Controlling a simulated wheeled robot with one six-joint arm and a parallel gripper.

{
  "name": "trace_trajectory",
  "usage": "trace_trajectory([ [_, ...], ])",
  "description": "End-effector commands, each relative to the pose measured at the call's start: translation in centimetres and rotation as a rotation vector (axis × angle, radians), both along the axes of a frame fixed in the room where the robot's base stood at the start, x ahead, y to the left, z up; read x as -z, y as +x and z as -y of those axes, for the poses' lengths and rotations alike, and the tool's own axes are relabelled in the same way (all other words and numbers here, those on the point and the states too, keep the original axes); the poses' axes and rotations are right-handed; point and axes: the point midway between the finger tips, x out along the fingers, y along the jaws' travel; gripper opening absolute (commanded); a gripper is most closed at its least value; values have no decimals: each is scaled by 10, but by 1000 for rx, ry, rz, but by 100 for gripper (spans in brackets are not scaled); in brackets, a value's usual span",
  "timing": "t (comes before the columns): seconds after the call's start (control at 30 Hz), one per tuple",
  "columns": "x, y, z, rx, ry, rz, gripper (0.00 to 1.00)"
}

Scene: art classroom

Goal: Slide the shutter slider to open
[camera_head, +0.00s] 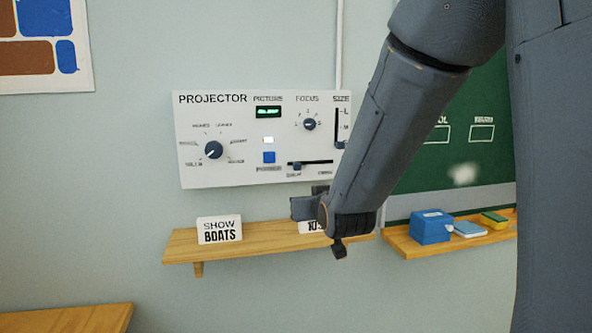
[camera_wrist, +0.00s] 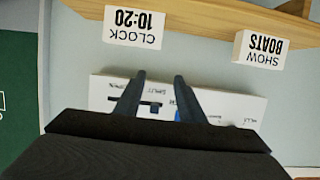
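The shutter slider is a short dark knob (camera_head: 297,166) near the left end of a black horizontal slot low on the white projector panel (camera_head: 225,178). The small labels under the slot are blurred in the head view. In the upside-down wrist view, the slot (camera_wrist: 150,102) shows between my two dark fingers, with a label like "OPEN" towards the left. My gripper (camera_head: 308,202) is just below the panel, under the slot, in the head view. In the wrist view my gripper (camera_wrist: 160,85) has its fingers apart with nothing held between them. I cannot tell whether a finger touches the panel.
A wooden shelf (camera_head: 265,244) below the panel holds a "SHOW BOATS" card (camera_head: 219,229) and a clock card (camera_wrist: 133,27), partly behind my gripper in the head view. A second ledge at right holds a blue box (camera_head: 431,227).

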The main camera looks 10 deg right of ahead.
Motion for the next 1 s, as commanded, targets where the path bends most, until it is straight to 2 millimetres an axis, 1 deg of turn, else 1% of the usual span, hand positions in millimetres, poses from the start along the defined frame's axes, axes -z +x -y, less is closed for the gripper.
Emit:
trace_trajectory([
  [0.03, -17, 10, 0, 0, 0, 78, 36],
  [0.1, -39, 18, -1, -1, -1, 170, 36],
  [0.2, -60, 23, -1, -2, -1, 257, 36],
  [0.3, -71, 27, -2, -3, -1, 298, 36],
  [0.47, -74, 39, -2, -4, -1, 308, 36],
  [0.8, -73, 85, -3, -5, -1, 305, 36],
  [1.0, -73, 100, -3, -4, -1, 305, 36],
])
